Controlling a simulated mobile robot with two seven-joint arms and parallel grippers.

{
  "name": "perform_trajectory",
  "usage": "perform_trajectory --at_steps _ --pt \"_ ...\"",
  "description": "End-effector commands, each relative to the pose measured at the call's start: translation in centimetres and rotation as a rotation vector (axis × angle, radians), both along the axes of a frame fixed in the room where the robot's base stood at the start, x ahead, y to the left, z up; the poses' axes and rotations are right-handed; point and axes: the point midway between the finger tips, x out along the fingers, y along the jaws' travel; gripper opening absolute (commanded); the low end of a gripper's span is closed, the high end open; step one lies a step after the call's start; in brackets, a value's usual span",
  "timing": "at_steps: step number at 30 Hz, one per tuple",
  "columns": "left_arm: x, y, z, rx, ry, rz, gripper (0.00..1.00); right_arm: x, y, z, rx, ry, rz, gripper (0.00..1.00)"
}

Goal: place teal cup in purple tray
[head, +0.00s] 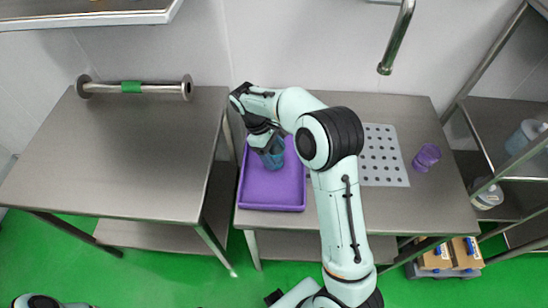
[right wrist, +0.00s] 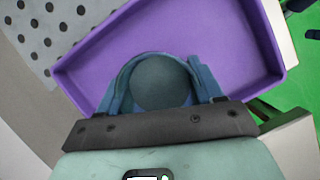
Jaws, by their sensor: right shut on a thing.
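The teal cup (head: 273,157) is in my right gripper (head: 265,142), over the purple tray (head: 272,197) in the head view. In the right wrist view the cup (right wrist: 160,82) sits between the two fingers of my right gripper (right wrist: 160,95), which is shut on it. The purple tray (right wrist: 235,45) spreads out behind and below the cup there. I cannot tell whether the cup's base touches the tray floor. My arm hides the tray's upper part in the head view. Of my left arm only a small part shows at the bottom left edge; its gripper is not clearly visible.
A purple cup (head: 427,157) stands on the right table beside a perforated plate (head: 381,160). A faucet (head: 397,40) hangs above the right table. Shelves (head: 510,130) stand at the right.

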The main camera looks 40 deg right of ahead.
Motion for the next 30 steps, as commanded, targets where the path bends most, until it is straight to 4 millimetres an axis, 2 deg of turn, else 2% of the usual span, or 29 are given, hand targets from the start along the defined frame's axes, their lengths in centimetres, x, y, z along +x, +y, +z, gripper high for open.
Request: perform_trajectory --at_steps 1,5,17,18,20,21,30 --pt "-0.2 0.0 -0.2 0.000 0.002 0.000 0.43 -0.1 0.0 -1.1 -0.001 0.005 -0.001 0.23" --pt "-0.3 0.0 -0.3 0.000 0.002 0.000 0.43 -0.1 -0.1 -2.3 0.000 0.002 -0.001 0.23" --pt "-0.3 0.0 -0.4 0.000 0.003 0.000 0.43 0.0 0.0 -2.8 0.000 0.001 0.000 0.23" --pt "-0.3 0.0 -0.4 0.000 0.003 0.000 0.43 0.0 0.0 -2.9 0.000 0.001 0.000 0.69" --pt "-0.3 0.0 -0.4 0.000 0.003 0.000 0.43 0.0 0.0 -2.8 0.000 0.000 0.000 0.89" --pt "-0.3 0.0 -0.4 0.000 0.003 0.000 0.43 0.0 0.0 -2.8 0.000 0.000 0.000 0.91" --pt "-0.2 0.0 -0.3 0.000 0.002 0.000 0.43 0.0 0.0 -2.6 0.000 0.000 0.000 0.91"
